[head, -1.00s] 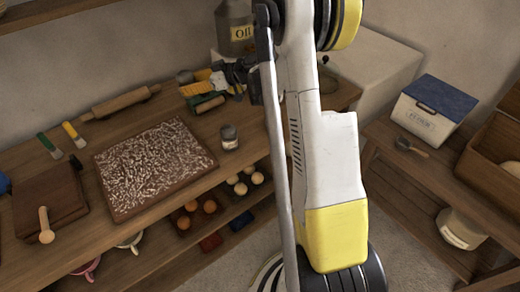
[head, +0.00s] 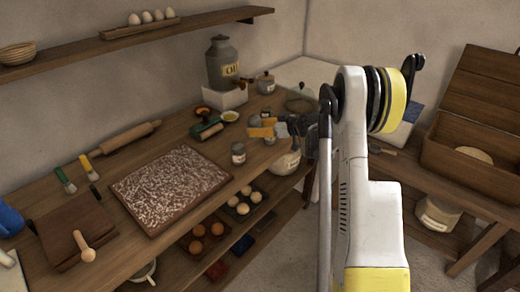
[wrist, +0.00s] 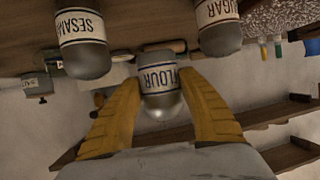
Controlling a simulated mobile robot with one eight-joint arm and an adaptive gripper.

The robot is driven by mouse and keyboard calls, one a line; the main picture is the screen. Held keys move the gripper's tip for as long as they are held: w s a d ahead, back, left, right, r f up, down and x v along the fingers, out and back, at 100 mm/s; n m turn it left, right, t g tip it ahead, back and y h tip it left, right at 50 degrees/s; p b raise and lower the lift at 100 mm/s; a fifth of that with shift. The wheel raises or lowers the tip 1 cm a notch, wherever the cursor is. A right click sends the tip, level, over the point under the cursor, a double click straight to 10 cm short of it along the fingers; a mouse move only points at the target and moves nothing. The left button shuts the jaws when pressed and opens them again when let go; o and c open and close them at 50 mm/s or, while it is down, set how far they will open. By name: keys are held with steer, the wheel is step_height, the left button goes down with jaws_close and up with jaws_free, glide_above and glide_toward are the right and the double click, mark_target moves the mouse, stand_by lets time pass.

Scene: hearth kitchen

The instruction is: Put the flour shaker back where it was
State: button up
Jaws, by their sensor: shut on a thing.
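The flour shaker (wrist: 160,78), a small jar with a white FLOUR label and grey rounded cap, sits between the two yellow fingers of my gripper (wrist: 157,84) in the wrist view. The fingers are shut on its sides. In the head view my gripper (head: 262,128) is over the right part of the counter, and the held shaker is hard to make out there. A sesame shaker (wrist: 83,42) and a sugar shaker (wrist: 218,28) appear on either side of it in the wrist view. Whether the flour shaker touches the counter cannot be told.
A small labelled shaker (head: 238,154) stands on the counter right of the floured board (head: 170,187). The oil can (head: 222,64) and a small lidded pot (head: 265,84) are at the back. A pale jar (head: 285,163) shows below the gripper. Muffin-like tins hold eggs on the lower shelf.

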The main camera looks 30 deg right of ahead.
step_height(320, 180, down, 7)
steer(key=shift+r+b, duration=0.1)
steer(key=shift+b, duration=1)
steer(key=shift+f, duration=0.3)
steer(key=o, duration=0.9)
steer(key=shift+r, duration=0.1)
